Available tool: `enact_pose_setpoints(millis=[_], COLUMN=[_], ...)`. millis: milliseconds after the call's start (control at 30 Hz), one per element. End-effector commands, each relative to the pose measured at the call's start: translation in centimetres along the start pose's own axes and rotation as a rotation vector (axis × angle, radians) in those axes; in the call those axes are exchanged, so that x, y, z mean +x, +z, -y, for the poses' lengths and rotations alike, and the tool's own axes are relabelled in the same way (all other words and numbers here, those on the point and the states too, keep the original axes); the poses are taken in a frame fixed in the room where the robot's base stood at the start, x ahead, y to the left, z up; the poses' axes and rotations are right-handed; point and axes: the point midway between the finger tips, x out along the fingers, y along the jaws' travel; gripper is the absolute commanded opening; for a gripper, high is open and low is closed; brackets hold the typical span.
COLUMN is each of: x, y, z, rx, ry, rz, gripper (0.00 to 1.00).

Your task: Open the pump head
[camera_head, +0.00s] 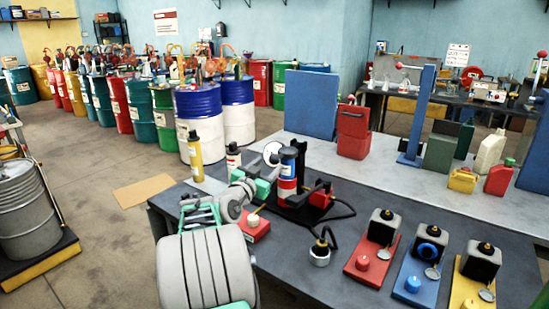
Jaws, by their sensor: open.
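A blue, white and red cylinder (288,172) stands upright on a dark base on the workbench. A red block with a black lever (321,195) sits just right of it; I take this to be the pump head, but cannot tell for sure. A black hose curves from there to a white-collared nozzle (320,254) at the front. My grey and green arm reaches in from the lower left. My gripper (274,160) is at the cylinder's left side, open; its fingers are small and partly hidden, and I cannot tell whether they touch anything.
Red (365,262), blue (417,273) and yellow (467,291) trays, each with a black container, line the bench's front right. A small red box (256,229) and a yellow bottle (195,154) stand near my arm. A blue post (420,110) rises behind.

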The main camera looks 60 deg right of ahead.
Motion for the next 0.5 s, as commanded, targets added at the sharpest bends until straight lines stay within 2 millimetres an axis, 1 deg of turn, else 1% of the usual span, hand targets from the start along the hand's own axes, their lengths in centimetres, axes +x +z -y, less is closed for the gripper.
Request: enact_pose_setpoints(millis=[200, 300, 400, 500], x=[4.2, 5.7, 6.4, 6.5], y=[-0.2, -0.1, 0.0, 0.0], z=[0.0, 0.1, 0.2, 0.2], rx=[-0.001, 0.000, -0.002, -0.001], ry=[0.000, -0.002, -0.003, -0.004], rz=[0.002, 0.003, 0.004, 0.003], gripper=[0.55, 0.55, 0.55, 0.55])
